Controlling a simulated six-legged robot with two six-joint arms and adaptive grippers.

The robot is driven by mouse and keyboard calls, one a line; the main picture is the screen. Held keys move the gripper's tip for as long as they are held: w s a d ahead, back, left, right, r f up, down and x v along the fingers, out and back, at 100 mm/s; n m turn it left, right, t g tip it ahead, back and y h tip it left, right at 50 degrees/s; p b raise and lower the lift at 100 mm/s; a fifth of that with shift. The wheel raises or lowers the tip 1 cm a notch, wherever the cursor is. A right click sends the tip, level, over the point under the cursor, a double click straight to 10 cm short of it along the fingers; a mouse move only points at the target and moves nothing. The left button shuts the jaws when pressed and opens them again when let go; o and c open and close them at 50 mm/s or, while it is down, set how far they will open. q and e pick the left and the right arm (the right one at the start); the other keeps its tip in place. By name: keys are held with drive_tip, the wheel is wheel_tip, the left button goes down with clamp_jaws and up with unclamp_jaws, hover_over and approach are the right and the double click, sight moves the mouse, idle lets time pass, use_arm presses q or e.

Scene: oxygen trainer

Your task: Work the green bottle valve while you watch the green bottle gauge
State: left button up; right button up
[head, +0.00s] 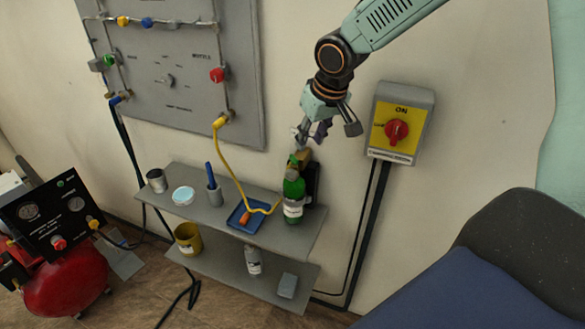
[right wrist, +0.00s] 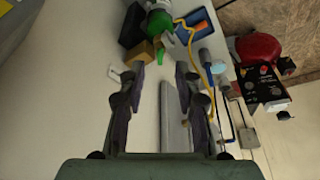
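The green bottle (head: 293,198) stands upright at the right end of the upper shelf, with a white label. A brass-coloured block (head: 304,157) is at its top. In the right wrist view, the bottle (right wrist: 160,22) is at the top, with the block (right wrist: 143,54) and a small green piece (right wrist: 163,54) beside it. I cannot make out the valve or gauge face clearly. My right gripper (head: 312,136) is above the bottle top, apart from it. Its fingers (right wrist: 160,78) are spread with nothing between them. My left gripper is not in view.
A blue tray (head: 238,222) and a yellow hose (head: 236,170) lie beside the bottle. A black box (head: 312,184) stands behind it. A yellow switch box (head: 400,123) is on the wall to the right. A grey panel (head: 180,70) hangs to the left.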

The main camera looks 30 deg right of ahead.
drive_tip(key=s+a+f+y+b, duration=0.1)
drive_tip(key=s+f, duration=0.1)
drive_tip(key=f, duration=0.6)
drive_tip(key=s+a+f+t+y+b, duration=0.1)
drive_tip(key=s+a+f, duration=0.1)
drive_tip(key=f, duration=0.6)
drive_tip(key=s+a+f+t+y+b, duration=0.1)
drive_tip(key=s+a+f, duration=0.1)
drive_tip(key=f, duration=0.6)
drive_tip(key=shift+s+a, duration=0.1)
drive_tip(key=shift+s, duration=0.15)
drive_tip(key=shift+w+f+t, duration=0.2)
drive_tip(key=shift+w+t, duration=0.05)
drive_tip(key=shift+t, duration=0.35)
drive_tip(key=shift+w+t, duration=0.35)
drive_tip(key=shift+t, duration=0.25)
wheel_tip(320, 180, up, 4)
drive_tip(key=w+d+t, duration=0.2)
drive_tip(key=w+t, duration=0.1)
drive_tip(key=t, duration=0.1)
drive_tip(key=t+h, duration=0.3)
drive_tip(key=t, duration=0.3)
approach(298, 162)
drive_tip(key=w, duration=0.4)
drive_tip(key=shift+b, duration=0.35)
drive_tip(key=w, duration=0.7)
drive_tip(key=shift+w, duration=0.5)
